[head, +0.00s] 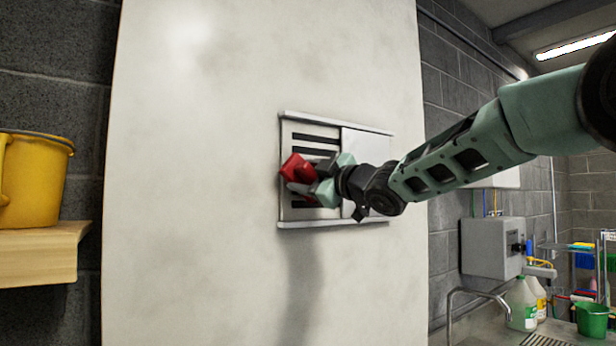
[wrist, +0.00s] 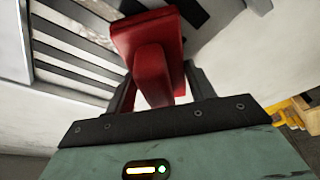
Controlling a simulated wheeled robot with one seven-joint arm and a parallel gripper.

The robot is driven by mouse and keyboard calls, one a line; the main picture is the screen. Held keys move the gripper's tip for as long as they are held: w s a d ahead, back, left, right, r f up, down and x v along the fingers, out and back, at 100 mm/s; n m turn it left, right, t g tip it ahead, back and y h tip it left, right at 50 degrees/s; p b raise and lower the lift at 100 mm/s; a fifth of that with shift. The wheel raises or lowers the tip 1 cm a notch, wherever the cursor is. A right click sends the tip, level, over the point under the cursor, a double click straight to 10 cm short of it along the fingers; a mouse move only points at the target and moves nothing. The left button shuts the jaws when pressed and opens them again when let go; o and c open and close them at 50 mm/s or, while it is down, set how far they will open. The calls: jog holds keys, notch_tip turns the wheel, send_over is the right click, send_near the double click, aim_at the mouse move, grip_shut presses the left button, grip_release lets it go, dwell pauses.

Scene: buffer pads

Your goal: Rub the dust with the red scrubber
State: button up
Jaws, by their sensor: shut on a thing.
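The red scrubber (head: 297,168) is in my gripper (head: 312,181), in front of the slotted vent on the pale wall panel. In the wrist view the scrubber (wrist: 148,45) shows its red block and handle, with the gripper's dark fingers (wrist: 155,90) shut on the handle on both sides. I cannot tell whether the scrubber touches the vent. The dust is not clearly distinguishable; the pale panel (head: 215,150) has faint grey smudges and a dark streak below the vent, which may be a shadow.
The vent (head: 315,132) has dark horizontal slots at left and a plain white cover (head: 366,146) at right, between metal rails. A yellow bucket (head: 35,180) stands on a wooden shelf (head: 45,255) at left. A grey box (head: 492,248), tap (head: 475,294) and bottles (head: 522,305) are at right.

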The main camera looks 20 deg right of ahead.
jog(key=shift+w+a, duration=0.2)
jog(key=shift+w, duration=0.4)
